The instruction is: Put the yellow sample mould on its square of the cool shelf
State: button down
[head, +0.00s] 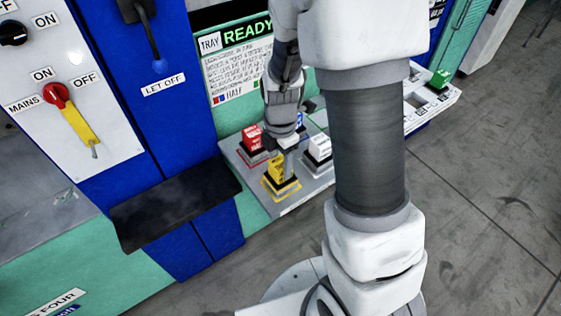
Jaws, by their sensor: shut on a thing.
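The yellow sample mould (275,169) is upright at the front of the grey shelf (300,196), over a dark base inside a yellow-outlined square (284,194). My gripper (285,158) reaches down at the mould's upper right side and is shut on it. Whether the mould's underside rests fully on the square is too small to tell. My wrist hides part of the shelf behind it.
A red mould (252,138) stands behind left on the shelf, a white one (319,148) to the right. A blue one (299,120) is partly hidden by my gripper. A dark ledge (175,206) juts out at left. Grey floor (480,210) is clear at right.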

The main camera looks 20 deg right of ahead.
jog(key=shift+f, duration=0.15)
jog(key=shift+c, duration=1)
grip_release()
notch_tip(320, 180, up, 13)
jog(key=p, duration=0.1)
jog(key=s+r+m+t, duration=0.5)
jog(key=s+r+m, duration=0.7)
jog(key=m, duration=0.9)
jog(key=shift+s+r+m+t, duration=0.2)
jog(key=shift+s+m+t, duration=0.1)
jog(key=shift+s, duration=0.65)
